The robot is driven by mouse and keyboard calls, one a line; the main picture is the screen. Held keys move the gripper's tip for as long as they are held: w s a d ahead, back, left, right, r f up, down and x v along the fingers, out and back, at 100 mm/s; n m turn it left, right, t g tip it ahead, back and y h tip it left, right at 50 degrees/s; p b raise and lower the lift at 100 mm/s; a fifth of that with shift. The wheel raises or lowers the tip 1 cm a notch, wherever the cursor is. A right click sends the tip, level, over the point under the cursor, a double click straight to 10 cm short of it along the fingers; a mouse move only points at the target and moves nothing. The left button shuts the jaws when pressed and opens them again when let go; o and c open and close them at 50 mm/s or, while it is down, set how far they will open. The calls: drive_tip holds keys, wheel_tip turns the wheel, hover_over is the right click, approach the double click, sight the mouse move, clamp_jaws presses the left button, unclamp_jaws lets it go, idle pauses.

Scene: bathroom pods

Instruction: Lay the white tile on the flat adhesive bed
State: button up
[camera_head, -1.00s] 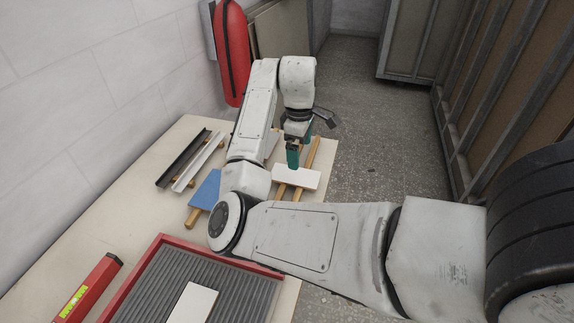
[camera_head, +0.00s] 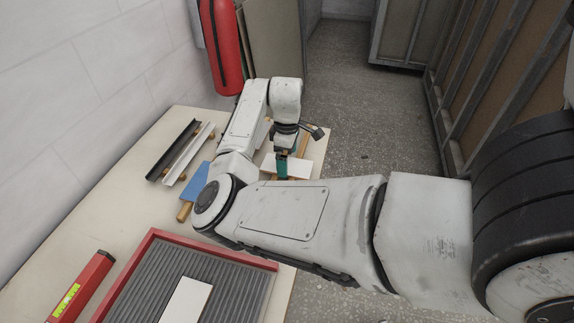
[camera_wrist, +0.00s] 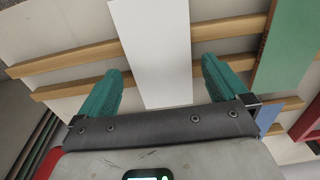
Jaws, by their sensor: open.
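A white tile (camera_head: 300,170) lies across wooden battens at the far end of the table. It also shows in the wrist view (camera_wrist: 155,45) as a long white strip. My gripper (camera_head: 282,172) is at this tile with teal fingers pointing down. In the wrist view my gripper (camera_wrist: 160,75) is open, with one finger on each side of the tile and a gap between each finger and its edge. The grey ridged adhesive bed (camera_head: 132,285) lies in a red frame (camera_head: 118,273) at the near end, with another white tile (camera_head: 187,300) on it.
A blue piece (camera_head: 195,181) lies beside my arm; black (camera_head: 172,150) and white (camera_head: 188,155) channels lie behind it. A red level (camera_head: 80,285) lies left of the frame. A green tile (camera_wrist: 287,45) shows in the wrist view.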

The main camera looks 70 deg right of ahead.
drive_tip(key=shift+f, duration=0.7)
drive_tip(key=shift+c, duration=0.4)
drive_tip(key=c, duration=1)
drive_tip(key=shift+r, duration=0.1)
